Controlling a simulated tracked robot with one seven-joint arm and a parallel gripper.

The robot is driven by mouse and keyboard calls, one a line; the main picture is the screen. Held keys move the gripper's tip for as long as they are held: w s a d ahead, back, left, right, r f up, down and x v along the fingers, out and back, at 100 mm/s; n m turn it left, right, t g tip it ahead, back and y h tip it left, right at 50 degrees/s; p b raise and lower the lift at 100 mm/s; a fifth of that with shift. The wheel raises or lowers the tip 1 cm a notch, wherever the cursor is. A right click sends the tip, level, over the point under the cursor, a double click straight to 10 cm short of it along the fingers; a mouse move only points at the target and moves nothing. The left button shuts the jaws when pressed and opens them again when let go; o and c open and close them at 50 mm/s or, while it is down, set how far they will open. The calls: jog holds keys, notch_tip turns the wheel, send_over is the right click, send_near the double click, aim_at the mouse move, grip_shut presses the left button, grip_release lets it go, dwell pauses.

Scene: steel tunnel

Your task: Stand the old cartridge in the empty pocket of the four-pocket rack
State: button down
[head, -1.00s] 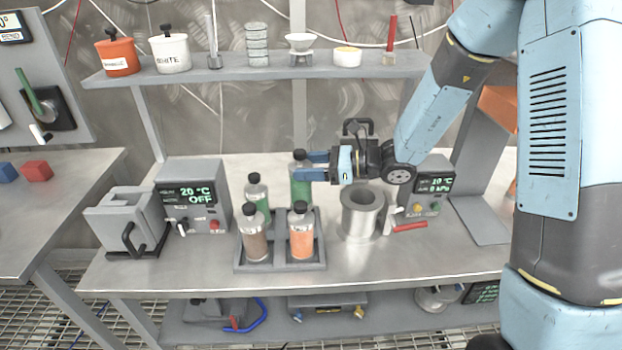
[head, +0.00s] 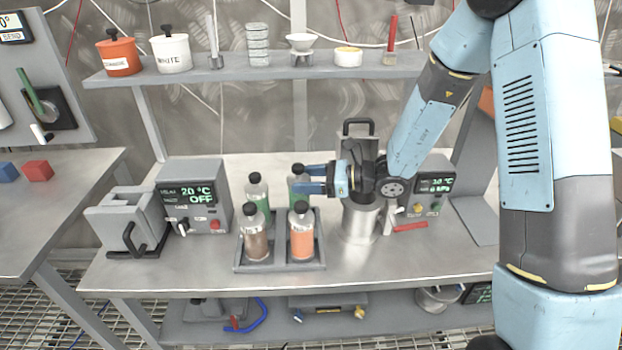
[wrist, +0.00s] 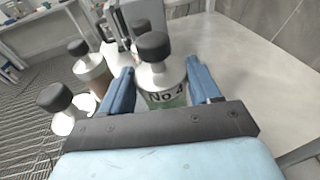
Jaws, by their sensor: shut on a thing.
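My gripper (head: 316,181) is shut on the old cartridge (head: 299,187), which has a black cap and a green body. In the wrist view this cartridge (wrist: 163,84) stands between the blue fingers and its label reads "No 4". It is upright over the back right pocket of the four-pocket rack (head: 279,266). Its cap is a little higher than that of the green cartridge (head: 257,193) at back left. Its bottom is hidden behind the orange cartridge (head: 302,240) at front right, so I cannot tell whether it is seated. A brown cartridge (head: 256,246) stands at front left.
A steel cylinder (head: 360,222) stands right of the rack, below my wrist. A control box (head: 196,197) and a grey block with a black handle (head: 125,220) are on the left. Another control box (head: 432,190) is on the right. A shelf (head: 230,77) runs above.

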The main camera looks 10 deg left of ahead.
jog(key=shift+s+f, duration=0.1)
jog(key=shift+f, duration=0.3)
jog(key=c, duration=0.6)
grip_release()
jog(key=shift+d, duration=0.1)
jog(key=shift+o, duration=0.5)
jog(key=shift+s+f, duration=0.1)
jog(key=shift+f, duration=0.05)
jog(key=shift+r, duration=0.55)
jog(key=d+r, duration=0.2)
jog(key=d, duration=0.9)
jog(key=shift+w+d, duration=0.35)
jog(key=shift+w, duration=0.1)
jog(key=shift+r, duration=0.15)
